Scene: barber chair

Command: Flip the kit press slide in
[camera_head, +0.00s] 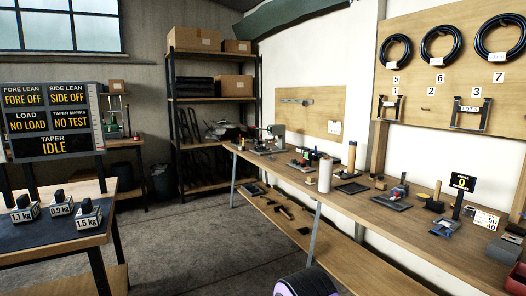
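I cannot tell for certain which device is the kit press, and no slide can be made out at this size. Several small devices stand on the long wooden workbench (335,200) along the right wall. A grey machine (278,136) stands at its far end. A blue and red device (399,191) sits on a dark plate farther along. A small blue-grey device (444,228) lies near the black "ANGLE 0" sign (463,183). Neither of my grippers is in view.
A table with labelled weights (88,217) stands at left, below a display board (52,122) reading "TAPER IDLE". Shelving with boxes (213,86) is at the back. A white cylinder (325,175) stands on the bench. The concrete floor (200,245) between is clear.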

